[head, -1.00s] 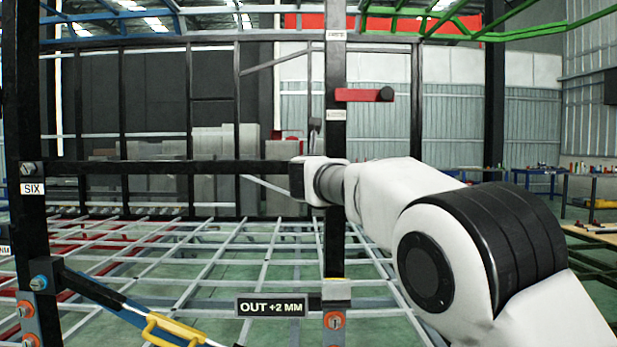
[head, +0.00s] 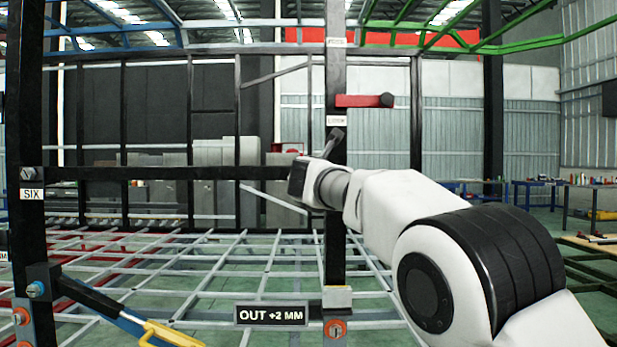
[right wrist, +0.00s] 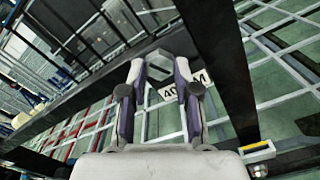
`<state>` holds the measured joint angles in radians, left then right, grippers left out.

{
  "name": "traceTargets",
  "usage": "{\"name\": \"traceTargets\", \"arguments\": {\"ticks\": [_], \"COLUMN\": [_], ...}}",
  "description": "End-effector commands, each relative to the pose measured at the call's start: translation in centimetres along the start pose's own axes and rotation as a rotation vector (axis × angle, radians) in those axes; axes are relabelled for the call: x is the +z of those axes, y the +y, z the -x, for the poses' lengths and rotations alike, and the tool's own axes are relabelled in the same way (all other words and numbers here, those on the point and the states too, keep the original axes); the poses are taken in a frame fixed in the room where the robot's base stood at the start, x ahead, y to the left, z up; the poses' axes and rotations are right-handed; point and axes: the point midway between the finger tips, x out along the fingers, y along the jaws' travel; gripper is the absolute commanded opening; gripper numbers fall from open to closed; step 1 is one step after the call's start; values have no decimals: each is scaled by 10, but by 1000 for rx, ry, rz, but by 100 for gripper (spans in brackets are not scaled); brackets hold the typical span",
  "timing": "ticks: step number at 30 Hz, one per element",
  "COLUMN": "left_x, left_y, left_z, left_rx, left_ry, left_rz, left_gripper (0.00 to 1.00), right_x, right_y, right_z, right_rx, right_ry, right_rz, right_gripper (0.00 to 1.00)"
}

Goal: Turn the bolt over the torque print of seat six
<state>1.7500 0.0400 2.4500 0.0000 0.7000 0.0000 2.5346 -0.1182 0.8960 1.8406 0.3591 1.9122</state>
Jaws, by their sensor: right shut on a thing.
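The SIX plate (head: 31,194) is on the dark left post in the head view, with a bolt head (head: 27,174) just above it. A cropped print (head: 3,256) shows at the left edge, too cut off to read. My right gripper (right wrist: 160,75) is at the centre post, far right of the SIX plate. It is shut on a small grey thing (right wrist: 158,66), which I cannot identify. A print reading 40 and M (right wrist: 185,92) is partly hidden behind its fingers. In the head view my right wrist covers part of the centre post. My left gripper is not in view.
A red lever (head: 362,101) sits on the centre post (head: 335,75), above a LOCK plate (head: 336,120). An OUT +2 MM plate (head: 271,315) is low in the middle. A yellow-handled bar (head: 170,333) slants at lower left. A grey floor grid (head: 200,270) lies behind.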

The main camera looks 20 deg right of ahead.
Motion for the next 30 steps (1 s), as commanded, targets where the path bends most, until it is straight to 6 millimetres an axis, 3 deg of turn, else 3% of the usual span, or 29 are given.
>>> {"name": "traceTargets", "arguments": {"ticks": [6,7,8,9,20,25,30], "left_x": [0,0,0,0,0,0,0], "left_y": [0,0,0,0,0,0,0], "left_z": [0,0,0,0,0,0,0], "left_rx": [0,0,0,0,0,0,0], "left_ry": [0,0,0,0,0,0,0], "left_rz": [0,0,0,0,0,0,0], "left_gripper": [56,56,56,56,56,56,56], "right_x": [-4,-3,-3,-3,1,0,0], "right_y": [-2,-2,-2,-2,0,1,1], "right_z": [-1,-1,-1,-1,5,31,77], "right_rx": [-4,-4,-4,-3,-1,0,0], "right_ry": [4,4,4,4,-1,0,0], "right_rz": [2,2,2,2,3,7,8], "right_gripper": [0,41,52,56,56,56,56]}}
